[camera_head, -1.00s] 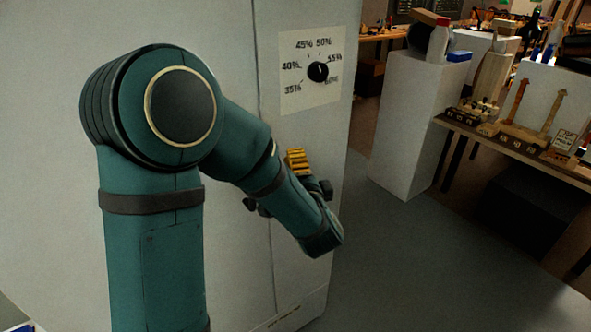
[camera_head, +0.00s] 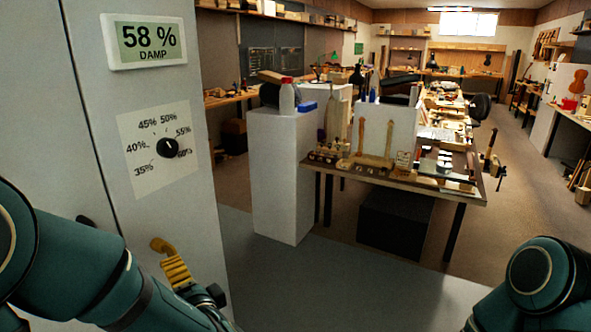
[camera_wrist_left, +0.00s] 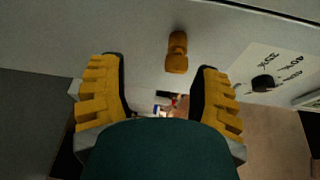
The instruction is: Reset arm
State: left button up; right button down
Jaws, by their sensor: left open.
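My left arm enters the head view from the lower left, teal, in front of a pale grey cabinet (camera_head: 60,130). My left gripper (camera_head: 178,272) shows its yellow ribbed finger there, below the dial card. In the left wrist view the left gripper (camera_wrist_left: 160,66) is open, with its two yellow fingers wide apart and nothing held. An orange-brown knob (camera_wrist_left: 177,52) on the pale surface shows beyond the gap, apart from both fingers. Part of my right arm (camera_head: 535,280) shows at the lower right; its gripper is out of view.
The cabinet carries a display (camera_head: 147,42) reading 58 % DAMP and a black dial (camera_head: 167,147). A white pedestal (camera_head: 285,180) and a crowded workbench (camera_head: 435,182) stand to the right. The grey floor (camera_head: 330,285) between cabinet and right arm is clear.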

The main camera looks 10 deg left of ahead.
pick_arm(q)
jog(key=s+f+g+h, duration=0.2)
jog(key=s+f+g, duration=0.15)
jog(key=f, duration=0.35)
jog(key=s+f+g+h, duration=0.1)
jog(key=s+f+g, duration=0.25)
jog(key=f, duration=0.35)
jog(key=s+d+f+n+g+h, duration=0.1)
jog(key=s+d+f+g+h, duration=0.6)
jog(key=f, duration=0.3)
jog(key=s+d+f+n+h, duration=0.3)
jog(key=d+f+n+h, duration=0.15)
jog(key=d, duration=0.35)
jog(key=w+d+f+n+t+h, duration=0.2)
jog(key=w+f+n+t, duration=0.2)
jog(key=w+f+n, duration=0.1)
jog(key=shift+w+d, duration=0.4)
jog(key=shift+w, duration=0.35)
